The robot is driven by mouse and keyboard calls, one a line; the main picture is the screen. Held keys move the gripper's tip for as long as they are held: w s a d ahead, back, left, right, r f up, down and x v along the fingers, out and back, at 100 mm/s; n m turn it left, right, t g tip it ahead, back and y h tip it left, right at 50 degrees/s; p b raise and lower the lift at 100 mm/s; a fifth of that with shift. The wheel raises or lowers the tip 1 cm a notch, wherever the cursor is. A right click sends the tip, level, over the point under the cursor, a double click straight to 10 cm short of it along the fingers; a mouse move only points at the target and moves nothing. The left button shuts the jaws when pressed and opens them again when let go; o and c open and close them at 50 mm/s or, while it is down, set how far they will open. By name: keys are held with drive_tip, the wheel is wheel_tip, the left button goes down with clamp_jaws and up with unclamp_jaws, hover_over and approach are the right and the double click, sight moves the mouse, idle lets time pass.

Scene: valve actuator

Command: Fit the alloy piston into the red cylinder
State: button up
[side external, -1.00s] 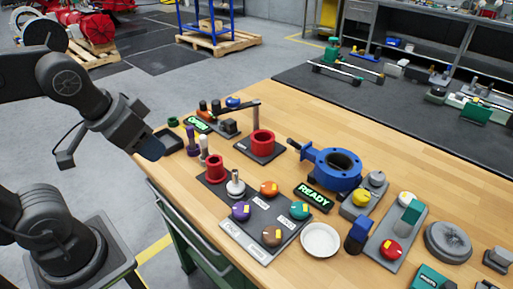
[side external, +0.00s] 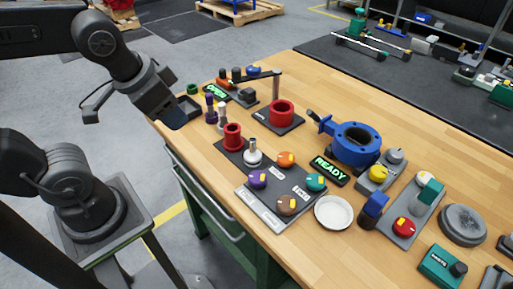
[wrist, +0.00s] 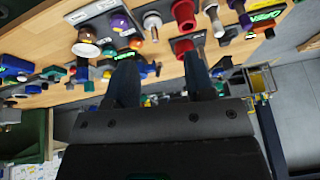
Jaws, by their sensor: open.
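A second, wider red cylinder (side external: 281,112) stands on a dark plate beside a post; I cannot tell which one the task means. My gripper (side external: 175,118) is above the table's left edge, apart from these things. In the wrist view its fingers (wrist: 161,80) are open and empty, with a red cylinder (wrist: 184,14) and the silver piece (wrist: 152,20) beyond them.
Coloured knobs (side external: 286,159) cover the panel. A white dish (side external: 332,212), blue valve body (side external: 355,145) and READY sign (side external: 329,170) lie to the right. Bare wood shows at the front.

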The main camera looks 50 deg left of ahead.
drive_tip(key=w+d+f+m+g+y, duration=0.35)
drive_tip(key=f+m+y, duration=0.25)
drive_tip(key=m, duration=0.6)
drive_tip(key=m+t+y, duration=0.4)
drive_tip(key=m+t, duration=0.3)
drive_tip(key=m, duration=0.5)
approach(253, 144)
drive_tip(key=shift+m, duration=0.3)
drive_tip(key=x, duration=1.2)
drive_tip(key=shift+w+a+f, duration=0.1)
drive_tip(key=shift+w+a, duration=0.05)
drive_tip(key=shift+a, duration=0.2)
drive_tip(key=shift+c, duration=0.2)
clamp_jaws()
